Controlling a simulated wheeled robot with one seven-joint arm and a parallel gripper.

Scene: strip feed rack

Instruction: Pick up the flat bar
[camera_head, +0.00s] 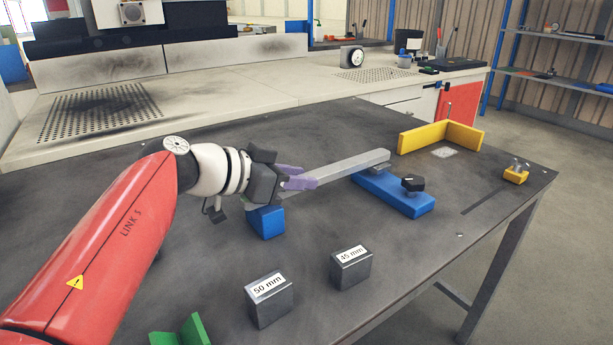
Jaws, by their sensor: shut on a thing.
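The flat bar (338,170) is a long grey metal strip, running from my gripper toward the back right. Its far end lies over the blue support (398,197) with the black knob (413,183). Its near part passes by a smaller blue block (267,222). My gripper (300,180), with pale purple fingers, is shut on the bar near its near end. The near end itself is hidden behind the gripper. I cannot tell whether the bar is clear of its supports.
Two grey blocks marked 50 mm (269,301) and 45 mm (351,268) stand in front. A yellow corner stop (440,138) is at the back right, with a small yellow piece (515,174) near the table's right edge. A green bracket (190,331) is at the bottom. The dark table (430,255) is clear at the right front.

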